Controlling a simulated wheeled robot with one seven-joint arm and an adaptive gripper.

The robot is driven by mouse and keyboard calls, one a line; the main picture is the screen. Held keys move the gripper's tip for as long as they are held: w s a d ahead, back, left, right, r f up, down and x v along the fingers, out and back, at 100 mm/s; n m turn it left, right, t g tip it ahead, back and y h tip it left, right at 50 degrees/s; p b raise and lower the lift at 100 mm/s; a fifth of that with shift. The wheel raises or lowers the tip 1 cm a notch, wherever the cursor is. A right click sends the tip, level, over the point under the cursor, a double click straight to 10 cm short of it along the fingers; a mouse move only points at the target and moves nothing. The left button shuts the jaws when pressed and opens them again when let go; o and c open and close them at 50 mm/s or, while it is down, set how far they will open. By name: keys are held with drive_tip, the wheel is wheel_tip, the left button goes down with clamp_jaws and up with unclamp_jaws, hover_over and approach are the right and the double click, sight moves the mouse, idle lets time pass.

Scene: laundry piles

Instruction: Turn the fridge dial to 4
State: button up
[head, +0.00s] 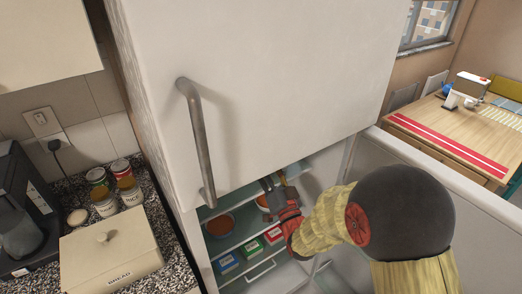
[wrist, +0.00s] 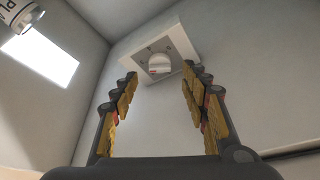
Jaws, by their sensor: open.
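The white round dial (wrist: 159,64) sits on a square white housing (wrist: 178,41) on the fridge's inner wall, in the wrist view. A red mark shows near its lower left edge. The figures around it are too small to read. My gripper (wrist: 159,78) is open, its two fingers either side of the dial in the picture and apart from it, with nothing between them. In the head view my gripper (head: 273,187) reaches into the open lower compartment of the fridge (head: 270,60); the dial is hidden there.
The upper door with its metal handle (head: 199,140) is shut above my arm. The open lower door (head: 430,165) stands right. Shelves below hold a bowl (head: 220,226) and coloured boxes (head: 250,250). A labelled cylindrical container (wrist: 18,14) shows upper left in the wrist view.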

drive_tip(key=shift+x, duration=2.1)
drive_tip(key=c, duration=1.1)
